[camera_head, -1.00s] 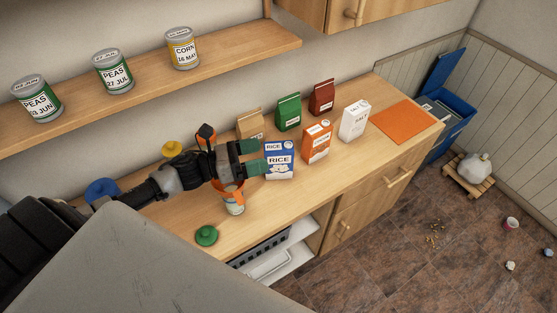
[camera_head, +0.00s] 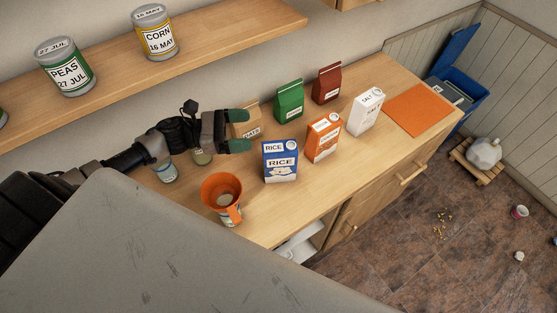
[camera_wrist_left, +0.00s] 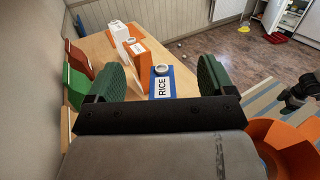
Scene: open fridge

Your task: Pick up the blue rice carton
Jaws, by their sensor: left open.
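The blue and white rice carton (camera_head: 280,161) stands upright on the wooden counter, left of the orange carton. My left gripper (camera_head: 239,131) is open and empty, left of and behind the rice carton, apart from it, with its green fingers near the tan oats bag (camera_head: 246,123). In the left wrist view the rice carton (camera_wrist_left: 161,87) shows beyond and between the open fingers of the gripper (camera_wrist_left: 160,78).
An orange funnel-like cup (camera_head: 221,190) sits on a jar left of the rice carton. An orange carton (camera_head: 323,138), white salt carton (camera_head: 365,111), green bag (camera_head: 289,101) and dark red bag (camera_head: 327,83) stand nearby. An orange mat (camera_head: 418,108) lies at the right end.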

